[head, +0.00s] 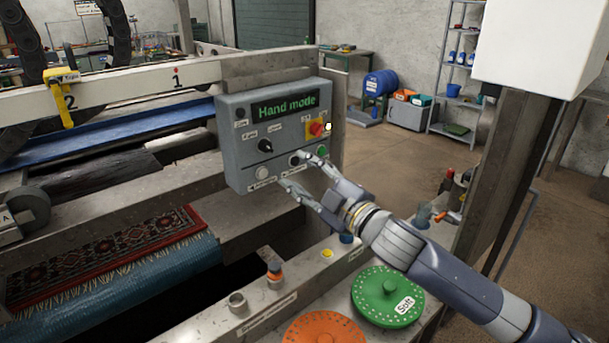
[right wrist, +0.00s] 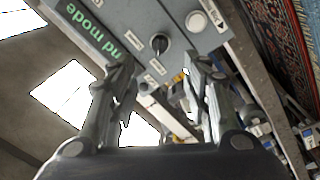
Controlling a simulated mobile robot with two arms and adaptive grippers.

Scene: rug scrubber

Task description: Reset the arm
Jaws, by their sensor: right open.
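My right arm (head: 410,250) reaches in from the lower right of the head view. Its gripper (head: 295,170) is open and empty, with its two fingers spread in front of the lower right of a grey control panel (head: 240,145). I cannot tell if a fingertip touches the panel. The panel's display (head: 285,106) reads "Hand mode" in green. The panel has a black knob (head: 266,146), a white button (head: 263,173), a green button (head: 322,150) and a red button on yellow (head: 316,129). The right wrist view shows the open fingers (right wrist: 160,80) below the knob (right wrist: 159,43).
A green disc (head: 375,285) marked "Soft" and an orange disc (head: 325,330) lie on the ledge under my right arm. A patterned rug (head: 110,250) lies on the machine at left. A post (head: 500,165) stands at right. The floor (head: 400,165) behind the panel is open.

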